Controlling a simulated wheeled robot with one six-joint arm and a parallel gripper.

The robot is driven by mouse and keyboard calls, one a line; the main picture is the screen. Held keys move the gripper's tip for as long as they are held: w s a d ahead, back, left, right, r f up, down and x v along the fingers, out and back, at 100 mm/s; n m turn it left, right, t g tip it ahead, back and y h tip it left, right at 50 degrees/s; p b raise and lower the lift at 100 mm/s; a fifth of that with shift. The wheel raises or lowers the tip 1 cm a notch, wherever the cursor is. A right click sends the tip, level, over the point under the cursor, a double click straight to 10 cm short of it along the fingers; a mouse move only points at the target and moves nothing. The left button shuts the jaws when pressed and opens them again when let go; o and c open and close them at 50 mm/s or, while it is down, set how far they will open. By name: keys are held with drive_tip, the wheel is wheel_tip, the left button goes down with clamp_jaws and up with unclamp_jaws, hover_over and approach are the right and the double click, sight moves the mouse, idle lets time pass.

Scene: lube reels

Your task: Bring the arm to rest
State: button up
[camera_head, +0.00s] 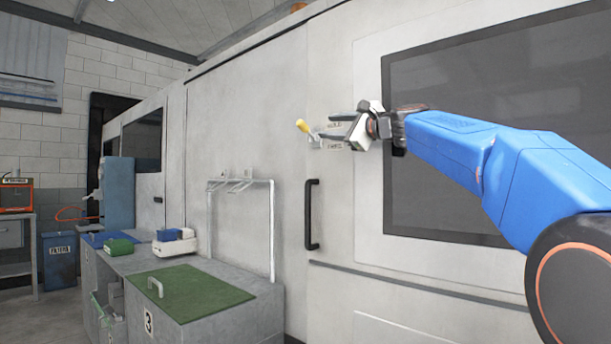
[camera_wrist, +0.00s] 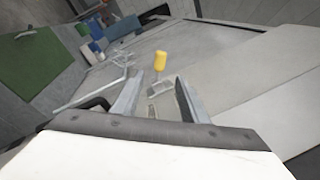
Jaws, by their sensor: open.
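My blue arm reaches in from the right in the head view, in front of the large grey machine. My gripper (camera_head: 338,131) is open at its end, close to the machine's wall. A lever with a yellow knob (camera_head: 302,126) on a small metal mount stands just beyond the fingertips. The yellow knob (camera_wrist: 160,60) also shows in the wrist view, past the gap between the two fingers. Lettering beside the lever is partly hidden by the gripper.
A black door handle (camera_head: 312,214) and a dark window (camera_head: 480,130) are on the machine's wall. A white rack (camera_head: 272,230) stands at the wall. A bench with a green mat (camera_head: 190,292) is at lower left.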

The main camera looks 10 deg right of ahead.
drive_tip(key=s+a+f+n+g+h, duration=0.1)
drive_tip(key=s+a+f+n+g, duration=0.15)
drive_tip(key=s+f, duration=0.55)
drive_tip(key=s+a+f+n+g+h, duration=0.15)
drive_tip(key=s+f+n, duration=0.25)
drive_tip(key=f, duration=0.8)
drive_tip(key=s+a+f+n+g+h, duration=0.1)
drive_tip(key=s+f+n+g, duration=0.2)
drive_tip(key=s+f, duration=0.5)
drive_tip(key=s+d+f+n+g+h, duration=0.1)
drive_tip(key=s+d+f+n+g, duration=0.1)
drive_tip(key=s+f, duration=0.6)
drive_tip(key=s+d+f+n+g+h, duration=0.1)
drive_tip(key=s+f+n, duration=0.3)
drive_tip(key=f, duration=1.2)
drive_tip(key=s+d+f+n+g+h, duration=0.2)
drive_tip(key=s+d+f+n+h, duration=0.1)
drive_tip(key=s+f, duration=0.9)
drive_tip(key=shift+s+d+f+g, duration=0.3)
drive_tip(key=shift+d+f, duration=0.2)
drive_tip(key=shift+n, duration=0.25)
